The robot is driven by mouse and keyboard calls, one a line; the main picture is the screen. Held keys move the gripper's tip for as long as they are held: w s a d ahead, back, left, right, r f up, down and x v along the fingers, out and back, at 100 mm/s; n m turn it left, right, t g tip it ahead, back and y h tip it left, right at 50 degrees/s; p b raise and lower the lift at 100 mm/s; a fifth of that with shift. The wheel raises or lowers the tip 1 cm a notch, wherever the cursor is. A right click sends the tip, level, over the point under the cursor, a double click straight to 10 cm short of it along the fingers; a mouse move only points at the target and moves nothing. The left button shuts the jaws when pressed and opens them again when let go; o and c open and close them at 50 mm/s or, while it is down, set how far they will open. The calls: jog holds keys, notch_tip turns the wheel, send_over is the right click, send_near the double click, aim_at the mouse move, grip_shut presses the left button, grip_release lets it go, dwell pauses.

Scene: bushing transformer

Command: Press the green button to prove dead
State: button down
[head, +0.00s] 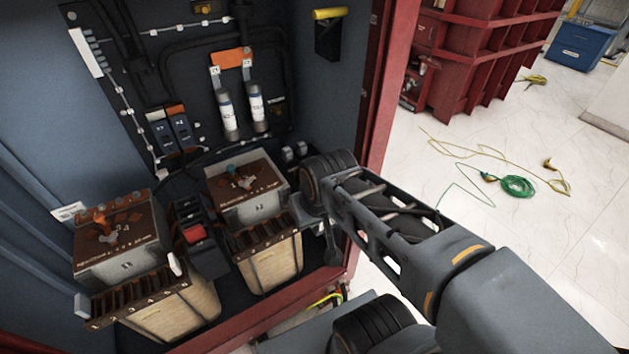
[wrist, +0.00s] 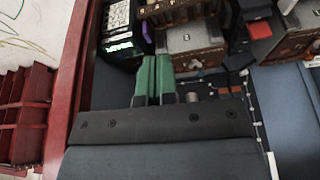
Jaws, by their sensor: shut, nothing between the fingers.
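My gripper (wrist: 155,62) shows in the wrist view with its two green fingers side by side and shut, with nothing held. Its fingertips point toward the transformer units inside the cabinet. A dark device with a pale grid-like face (wrist: 118,18) stands just left of the fingertips; a small green patch (wrist: 121,46) shows on it, but I cannot tell if that is the button. In the head view my arm hides the gripper and that device.
A left transformer (head: 120,245) and a red button or switch (head: 193,233) on a dark block stand in the cabinet. Two white fuses (head: 257,108) and cables line the back wall. The red cabinet frame (head: 372,135) borders my arm. Green cable (head: 517,186) lies on the floor outside.

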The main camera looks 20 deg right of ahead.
jog(key=w+d+r+n+t+h, duration=0.1)
jog(key=w+d+n+t, duration=0.1)
jog(key=w+d, duration=0.35)
jog(key=w+d+n+t+h+p, duration=0.1)
jog(key=w+d+t+h, duration=0.15)
jog(key=w, duration=0.65)
jog(key=w+d+r+n+t, duration=0.1)
jog(key=w+d+n, duration=0.1)
jog(key=w+d, duration=0.35)
jog(key=w+a+f+n+y+p, duration=0.1)
jog(key=w+f+n+y, duration=0.5)
jog(key=w+f, duration=0.3)
notch_tip(320, 180, down, 4)
jog(key=shift+w+r+n, duration=0.1)
jog(key=shift+w+n, duration=0.15)
jog(key=shift+n, duration=0.55)
jog(key=shift+g, duration=0.25)
notch_tip(320, 180, down, 7)
jog(key=b, duration=0.8)
jog(key=shift+b, duration=0.3)
jog(key=shift+f+b, duration=0.4)
jog(key=shift+f, duration=0.5)
